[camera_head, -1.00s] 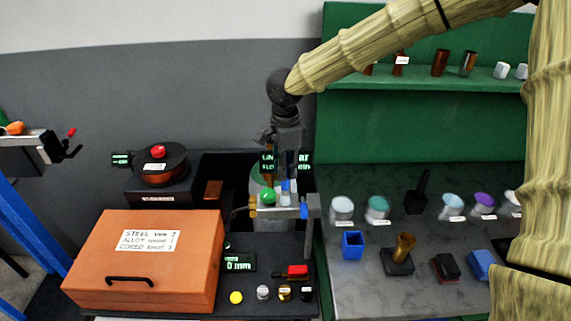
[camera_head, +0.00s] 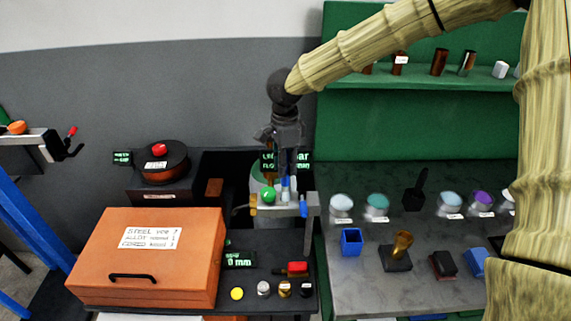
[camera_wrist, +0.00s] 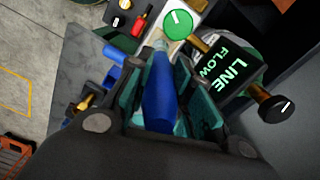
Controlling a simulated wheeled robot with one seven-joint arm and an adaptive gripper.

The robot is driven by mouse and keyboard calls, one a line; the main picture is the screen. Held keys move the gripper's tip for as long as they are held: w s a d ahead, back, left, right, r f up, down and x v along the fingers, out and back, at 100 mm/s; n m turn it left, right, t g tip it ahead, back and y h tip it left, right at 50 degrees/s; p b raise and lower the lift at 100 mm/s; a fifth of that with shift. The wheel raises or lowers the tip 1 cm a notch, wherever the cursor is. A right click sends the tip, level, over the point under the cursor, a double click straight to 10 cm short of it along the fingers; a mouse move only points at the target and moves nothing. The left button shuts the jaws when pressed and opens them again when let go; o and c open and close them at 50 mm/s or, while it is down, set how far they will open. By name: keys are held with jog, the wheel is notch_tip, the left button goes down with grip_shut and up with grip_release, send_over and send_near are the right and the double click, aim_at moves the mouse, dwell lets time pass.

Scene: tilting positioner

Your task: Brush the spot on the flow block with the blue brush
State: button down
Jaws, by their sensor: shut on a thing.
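My gripper (camera_head: 288,166) points down above the flow block and is shut on the blue brush (camera_wrist: 158,98). In the wrist view the brush's blue handle lies between the teal-lined fingers, with its pale tip end toward the block. In the head view the blue brush (camera_head: 285,184) shows just below the fingers. The flow block (camera_head: 284,199) is a pale block with a round green knob (camera_head: 268,195) on its left side; the knob also shows in the wrist view (camera_wrist: 178,25). The brush tip is over or at the block beside the knob; I cannot tell whether it touches. I cannot make out the spot.
A green-lettered display (camera_wrist: 216,80) and brass-stemmed knob (camera_wrist: 272,104) stand close beside the gripper. A blue lever (camera_head: 303,207) is at the block's right. An orange box (camera_head: 190,260) fills the front left. Jars, a blue cup (camera_head: 351,242) and other tools crowd the right bench.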

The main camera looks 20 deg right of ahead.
jog(key=shift+w, duration=0.2)
jog(key=shift+w+d+f, duration=0.1)
jog(key=shift+w+d, duration=0.15)
jog(key=shift+w, duration=0.5)
jog(key=shift+s, duration=0.1)
jog(key=shift+s+a, duration=0.25)
jog(key=shift+s, duration=0.75)
jog(key=shift+s+a+r, duration=0.1)
jog(key=shift+s+a, duration=0.05)
jog(key=shift+s, duration=0.25)
jog(key=shift+s+a+r, duration=0.1)
jog(key=shift+s+a, duration=0.05)
jog(key=shift+s, duration=0.25)
jog(key=shift+w, duration=0.2)
